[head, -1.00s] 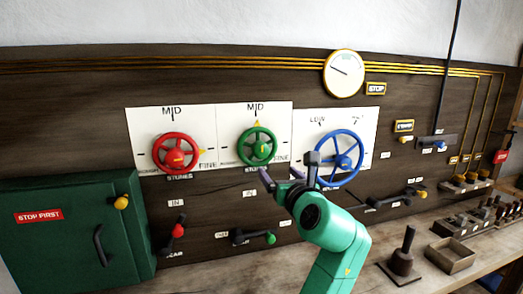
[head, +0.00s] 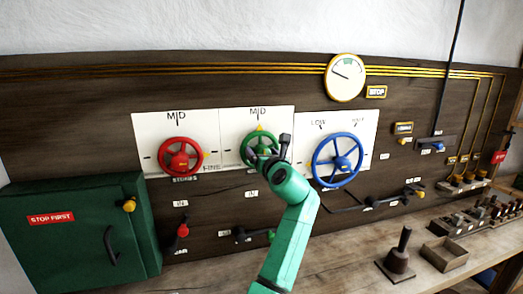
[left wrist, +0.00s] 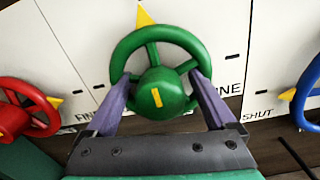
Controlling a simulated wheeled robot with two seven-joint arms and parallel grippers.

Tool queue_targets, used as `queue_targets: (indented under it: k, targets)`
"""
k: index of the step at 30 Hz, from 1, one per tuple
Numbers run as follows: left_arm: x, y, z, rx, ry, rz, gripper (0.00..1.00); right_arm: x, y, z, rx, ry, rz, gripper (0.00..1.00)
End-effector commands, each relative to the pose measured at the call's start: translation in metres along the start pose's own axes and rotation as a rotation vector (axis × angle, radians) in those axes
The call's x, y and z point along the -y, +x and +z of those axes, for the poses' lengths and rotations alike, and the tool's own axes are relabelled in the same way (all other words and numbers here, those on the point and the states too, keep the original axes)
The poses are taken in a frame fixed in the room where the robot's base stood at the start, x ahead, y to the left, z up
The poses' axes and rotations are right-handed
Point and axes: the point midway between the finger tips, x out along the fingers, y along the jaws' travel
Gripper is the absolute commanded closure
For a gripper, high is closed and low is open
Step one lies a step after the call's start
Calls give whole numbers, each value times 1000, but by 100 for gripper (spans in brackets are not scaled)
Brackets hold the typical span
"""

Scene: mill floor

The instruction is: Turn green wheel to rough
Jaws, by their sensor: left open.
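The green wheel (head: 260,148) is mounted on a white plate in the middle of the panel. Its yellow pointer (head: 260,127) points up toward the MID mark; it also shows at the top in the left wrist view (left wrist: 144,17). My left gripper (head: 268,154) is at the green wheel and hides its lower right part. In the left wrist view, its open purple fingers (left wrist: 158,88) stand on both sides of the wheel's hub, over the lower rim. I cannot tell whether they touch. FINE is printed to the right of the wheel; the rough label is not readable. My right gripper is not in view.
The red wheel (head: 180,158) is to the left and the blue wheel (head: 337,160) to the right. Small levers, such as a red-knobbed one (head: 182,231), stick out below. A green cabinet (head: 75,255) stands at the left. A wooden bench (head: 350,255) runs below the panel.

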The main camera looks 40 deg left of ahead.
Motion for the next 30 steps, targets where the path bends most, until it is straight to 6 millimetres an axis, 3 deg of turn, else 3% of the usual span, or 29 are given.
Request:
queue_targets:
  k: [2, 9, 20, 30]
  targets:
    - [0, 0, 0, 0, 0, 0, 11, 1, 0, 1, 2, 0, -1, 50]
    - [0, 0, 0, 0, 0, 0, 97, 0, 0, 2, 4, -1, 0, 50]
    - [0, 0, 0, -1, -47, 0, 96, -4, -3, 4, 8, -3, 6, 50]
    - [-1, -1, 1, -3, -264, 0, 96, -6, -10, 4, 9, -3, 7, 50]
